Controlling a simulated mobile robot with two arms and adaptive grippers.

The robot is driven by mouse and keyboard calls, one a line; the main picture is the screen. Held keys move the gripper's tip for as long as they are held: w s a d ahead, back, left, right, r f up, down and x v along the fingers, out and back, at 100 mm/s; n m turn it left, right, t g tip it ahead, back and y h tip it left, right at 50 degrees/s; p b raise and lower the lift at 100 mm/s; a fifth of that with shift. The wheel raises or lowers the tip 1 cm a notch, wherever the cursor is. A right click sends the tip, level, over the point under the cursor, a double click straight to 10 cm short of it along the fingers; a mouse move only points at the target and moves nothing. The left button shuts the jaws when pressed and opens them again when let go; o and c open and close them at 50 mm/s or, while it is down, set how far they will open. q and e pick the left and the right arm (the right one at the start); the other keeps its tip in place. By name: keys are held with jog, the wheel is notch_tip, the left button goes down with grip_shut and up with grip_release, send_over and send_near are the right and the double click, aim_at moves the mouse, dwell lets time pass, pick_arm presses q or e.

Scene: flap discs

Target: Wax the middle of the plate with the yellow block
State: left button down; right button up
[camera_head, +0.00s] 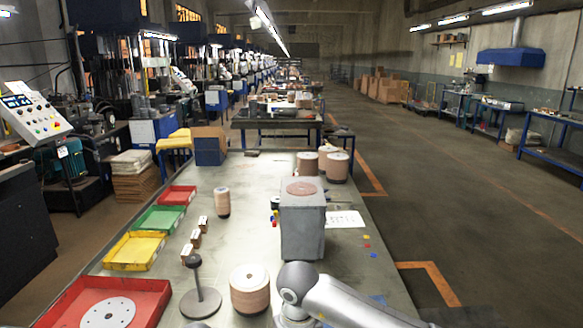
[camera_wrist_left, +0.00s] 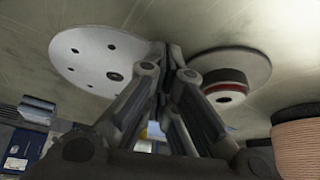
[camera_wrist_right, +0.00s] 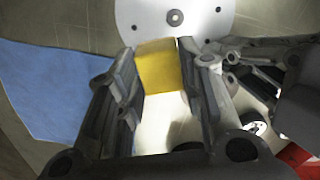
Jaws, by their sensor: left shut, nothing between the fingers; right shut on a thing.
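The white round plate with small holes and a hub at its middle shows in the right wrist view (camera_wrist_right: 175,18) and the left wrist view (camera_wrist_left: 95,58). My right gripper (camera_wrist_right: 157,52) is shut on the yellow block (camera_wrist_right: 160,70). The block overlaps the plate's near edge in that view, short of the hub; I cannot tell if it touches. My left gripper (camera_wrist_left: 172,50) is shut and empty beside the plate's edge; it also shows in the right wrist view. Neither gripper shows in the head view.
A blue cloth (camera_wrist_right: 50,95) lies left in the right wrist view. A flanged disc with a red ring (camera_wrist_left: 228,83) and a brown disc stack (camera_wrist_left: 297,145) stand near my left gripper. In the head view, a red tray (camera_head: 150,292) holds another holed white disc; a grey box (camera_head: 302,230) stands mid-table.

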jog(key=shift+f, duration=2.3)
